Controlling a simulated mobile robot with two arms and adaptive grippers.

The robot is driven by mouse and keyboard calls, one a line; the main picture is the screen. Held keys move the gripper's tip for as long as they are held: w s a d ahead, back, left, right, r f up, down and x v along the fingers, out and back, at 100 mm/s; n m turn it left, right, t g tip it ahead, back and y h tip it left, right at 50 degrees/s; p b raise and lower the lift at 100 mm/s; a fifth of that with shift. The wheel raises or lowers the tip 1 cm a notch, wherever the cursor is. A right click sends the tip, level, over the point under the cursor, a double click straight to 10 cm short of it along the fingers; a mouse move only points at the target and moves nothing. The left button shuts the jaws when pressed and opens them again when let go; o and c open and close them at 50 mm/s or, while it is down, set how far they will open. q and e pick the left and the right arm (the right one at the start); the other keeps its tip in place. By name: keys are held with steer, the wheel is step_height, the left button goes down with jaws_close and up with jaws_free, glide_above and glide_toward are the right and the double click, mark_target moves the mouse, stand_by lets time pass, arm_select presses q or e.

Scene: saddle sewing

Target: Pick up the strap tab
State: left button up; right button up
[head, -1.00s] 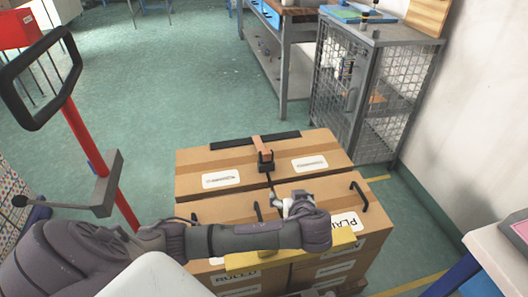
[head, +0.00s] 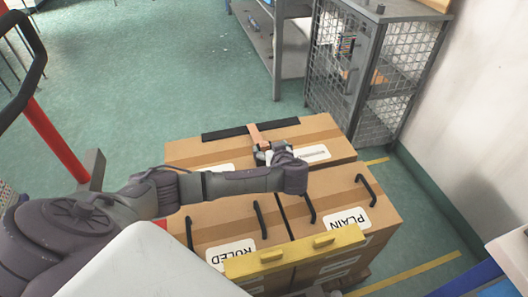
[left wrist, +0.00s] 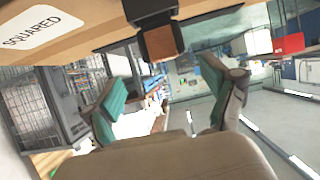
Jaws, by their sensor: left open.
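The strap tab is a brown-orange piece (head: 256,130) lying over the black strip on the back cardboard boxes in the head view. In the left wrist view the brown tab (left wrist: 160,43) hangs at top centre from a dark holder. My left gripper (head: 268,152) is just in front of the tab and hides its near end. In the left wrist view, the two green-padded fingers (left wrist: 163,84) are spread apart with nothing between them; the tab shows above the gap. Whether a finger touches it cannot be told. My right gripper is out of view.
A wire-mesh cabinet (head: 385,100) stands behind right. A red post (head: 55,140) rises at left. Green floor is free behind the boxes.

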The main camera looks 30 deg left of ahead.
mark_target(264, 145)
arm_select(q)
steer(key=shift+s+f+b+x, duration=0.1)
steer(key=shift+s+b+x, duration=0.1)
steer(key=shift+x, duration=1.15)
steer(key=shift+s+f+b+x, duration=0.1)
steer(key=shift+s+b+x, duration=0.1)
steer(key=shift+x, duration=1.15)
steer(key=shift+a, duration=0.15)
steer(key=c, duration=1.2)
steer(key=shift+c, duration=0.5)
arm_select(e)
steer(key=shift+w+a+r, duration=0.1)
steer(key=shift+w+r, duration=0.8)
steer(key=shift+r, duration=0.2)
arm_select(q)
steer(key=shift+r, duration=0.1)
